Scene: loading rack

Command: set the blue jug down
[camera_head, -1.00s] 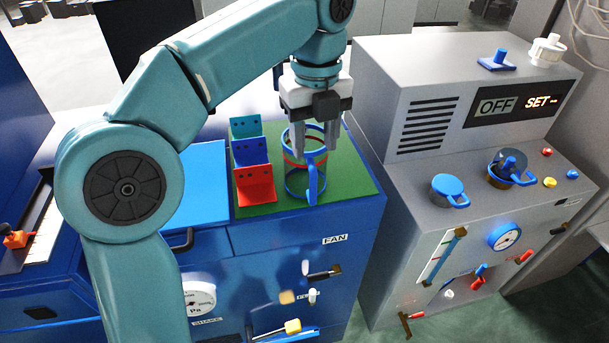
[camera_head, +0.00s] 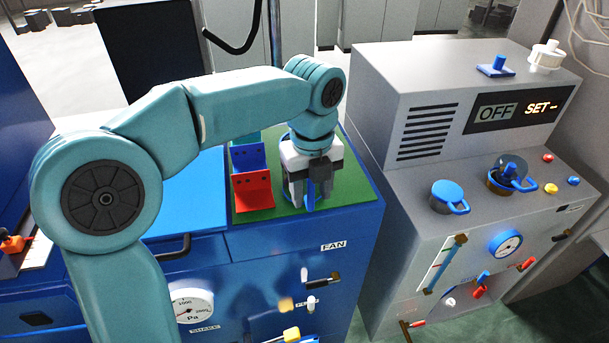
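The blue jug (camera_head: 309,199) stands upright on, or just over, the green mat (camera_head: 352,192) on top of the blue cabinet. Only its blue handle and slivers of its side show; the rest is hidden behind my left gripper. My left gripper (camera_head: 311,194) points straight down, low over the mat, with a finger on each side of the handle. Whether the fingers press on the jug or stand apart from it does not show. My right gripper is out of view.
Red, blue and teal holders (camera_head: 254,189) stand close left of the gripper. A grey machine (camera_head: 400,215) with a vented box stands to the right across a gap. The mat is bare right of the gripper. A pressure gauge (camera_head: 193,306) and handles are on the cabinet front.

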